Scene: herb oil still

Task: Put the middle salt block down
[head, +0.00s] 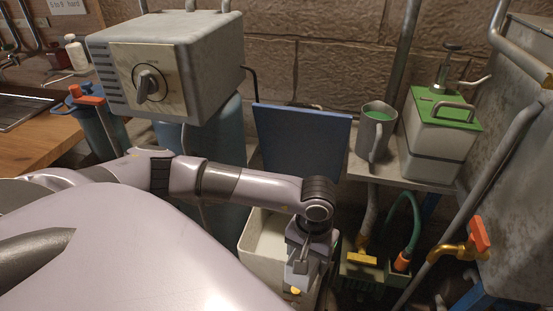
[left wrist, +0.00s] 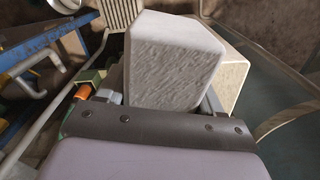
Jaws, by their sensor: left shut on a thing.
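My left gripper (head: 305,268) points down in the head view, at the front of a pale open-looking bin (head: 257,236). In the left wrist view it is shut on a whitish, rough-faced salt block (left wrist: 172,60), which sits between the two fingers. In the head view the block is mostly or wholly hidden by the gripper and wrist. Whether it touches anything below cannot be told. A cream-coloured surface (left wrist: 236,76) shows just behind the block in the left wrist view. Other salt blocks cannot be made out. My right gripper is not in view.
A blue panel (head: 300,143) stands upright behind the bin. A grey jug (head: 374,131) and a green-topped dispenser (head: 437,130) stand on the shelf to the right. An orange-handled brass tap (head: 470,243), pipes and a green hose (head: 414,222) crowd the right side.

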